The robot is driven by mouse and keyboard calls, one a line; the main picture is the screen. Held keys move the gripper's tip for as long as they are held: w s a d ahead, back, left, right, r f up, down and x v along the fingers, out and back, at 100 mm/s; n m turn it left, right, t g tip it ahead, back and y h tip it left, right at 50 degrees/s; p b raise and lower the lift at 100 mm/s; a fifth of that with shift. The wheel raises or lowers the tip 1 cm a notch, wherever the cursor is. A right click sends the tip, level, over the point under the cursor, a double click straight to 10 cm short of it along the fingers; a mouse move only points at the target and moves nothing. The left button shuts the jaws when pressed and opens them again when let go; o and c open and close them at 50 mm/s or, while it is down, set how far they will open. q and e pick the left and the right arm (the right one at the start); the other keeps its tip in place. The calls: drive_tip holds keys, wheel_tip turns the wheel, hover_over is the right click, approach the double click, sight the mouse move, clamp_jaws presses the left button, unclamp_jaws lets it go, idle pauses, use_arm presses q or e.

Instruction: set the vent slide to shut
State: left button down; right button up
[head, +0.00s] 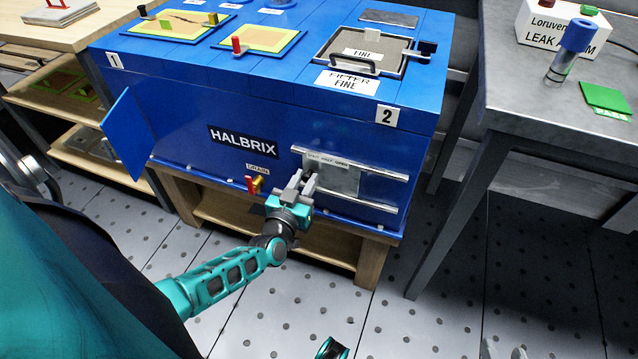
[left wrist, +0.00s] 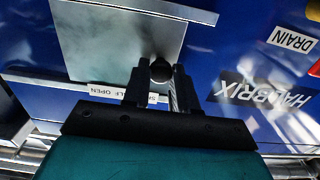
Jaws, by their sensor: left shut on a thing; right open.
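The vent slide (head: 344,181) is a grey plate between two silver rails on the front of the blue HALBRIX housing. A small label strip above it (head: 327,160) reads roughly shut, half, open from left to right. My left gripper (head: 307,182) is at the plate's left end, shut on its dark round knob. In the left wrist view the knob (left wrist: 160,70) sits between the two fingertips, and the grey plate (left wrist: 115,45) lies beside it. The fingers partly cover the label there. My right gripper (head: 504,351) is open and empty, only its fingertips showing at the bottom edge.
A red-and-yellow drain valve (head: 256,184) sticks out just left of my left gripper. A blue door (head: 128,135) stands open at the housing's left. A grey table (head: 540,110) stands to the right. The rails right of the plate are clear.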

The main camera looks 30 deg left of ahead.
use_arm(q)
drive_tip(key=shift+s+a, duration=0.15)
drive_tip(key=shift+a, duration=0.4)
drive_tip(key=c, duration=0.9)
unclamp_jaws()
drive_tip(key=shift+s, duration=0.1)
drive_tip(key=p+v, duration=0.3)
drive_tip(key=v, duration=0.9)
drive_tip(key=shift+s, duration=0.4)
drive_tip(key=shift+f, duration=0.1)
drive_tip(key=shift+d, duration=0.1)
